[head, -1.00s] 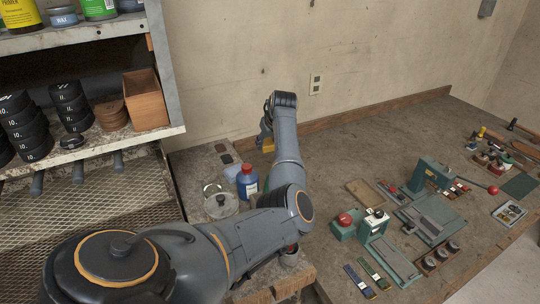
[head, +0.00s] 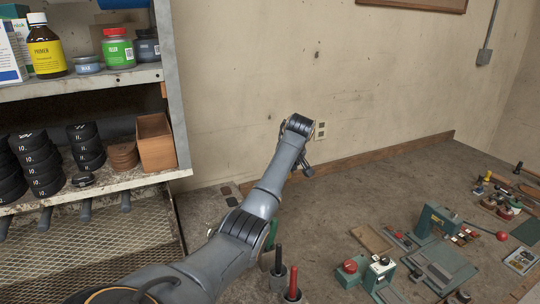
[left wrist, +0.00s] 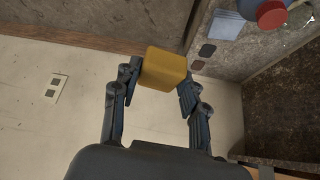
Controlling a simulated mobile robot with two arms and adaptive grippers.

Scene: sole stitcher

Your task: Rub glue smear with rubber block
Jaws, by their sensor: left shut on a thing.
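A yellow-orange rubber block (left wrist: 163,68) is held between the fingertips of my left gripper (left wrist: 160,80) in the left wrist view. The gripper is shut on it, with the wall and the bench edge behind it. I cannot make out a glue smear. Two flat dark patches (left wrist: 207,50) lie on the bench top near the block in the picture. My right gripper is not in view.
A blue bottle with a red cap (left wrist: 271,14) and a blue cloth (left wrist: 226,24) are near the patches. A shelf (head: 95,80) with bottles and black rolls stands left. Green tools (head: 437,222) crowd the bench at right; the bench by the back wall is clear.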

